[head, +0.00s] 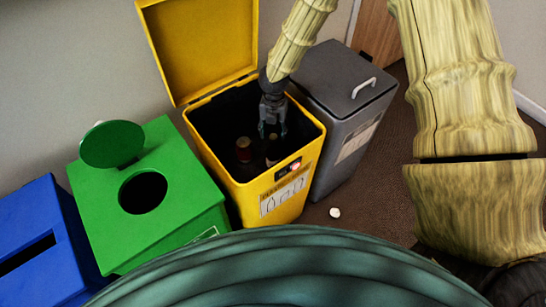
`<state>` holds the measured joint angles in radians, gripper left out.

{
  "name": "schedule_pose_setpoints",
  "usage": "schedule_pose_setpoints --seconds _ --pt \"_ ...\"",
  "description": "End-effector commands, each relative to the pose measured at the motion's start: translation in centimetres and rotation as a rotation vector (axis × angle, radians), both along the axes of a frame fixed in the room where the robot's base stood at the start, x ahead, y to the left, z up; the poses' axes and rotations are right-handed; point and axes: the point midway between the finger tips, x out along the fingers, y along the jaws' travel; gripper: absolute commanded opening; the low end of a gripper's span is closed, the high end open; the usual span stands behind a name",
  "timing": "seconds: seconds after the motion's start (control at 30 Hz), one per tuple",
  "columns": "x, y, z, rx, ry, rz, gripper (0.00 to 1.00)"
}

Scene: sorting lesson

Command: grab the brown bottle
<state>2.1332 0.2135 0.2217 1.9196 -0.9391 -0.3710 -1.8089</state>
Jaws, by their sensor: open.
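The yellow bin (315,147) stands open in the head view, with its lid (205,45) raised at the back. Inside its dark interior two bottle-like things show. One with a reddish top (243,150) is on the left. A dark, brownish one (273,155) is on the right, just below my gripper. I cannot tell for sure which is the brown bottle; their lower parts are hidden in shadow and by the bin's front wall. My gripper (272,130) points down into the bin's opening, open, with its fingers near the top of the right one. Contact cannot be made out.
A closed grey bin (335,80) with a handle stands close on the right. A green bin (185,200) with a round hole and a blue bin (40,225) with a slot stand on the left. A small white thing (335,212) lies on the brown floor.

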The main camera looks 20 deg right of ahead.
Motion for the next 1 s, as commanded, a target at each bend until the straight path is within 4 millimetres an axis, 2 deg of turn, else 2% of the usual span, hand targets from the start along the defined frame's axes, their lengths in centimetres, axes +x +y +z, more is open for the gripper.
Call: schedule_pose_setpoints --seconds 0.4,0.67,0.7,0.9,1.0 --pt "-0.3 0.1 -4.6 -0.002 0.001 0.000 0.52" --pt "-0.3 0.2 -5.0 0.000 0.000 0.000 0.52" --pt "-0.3 0.2 -5.0 0.000 0.000 0.000 0.50" --pt "-0.3 0.2 -5.0 0.000 0.000 0.000 0.14" --pt "-0.3 0.2 -5.0 0.000 0.000 0.000 0.00"
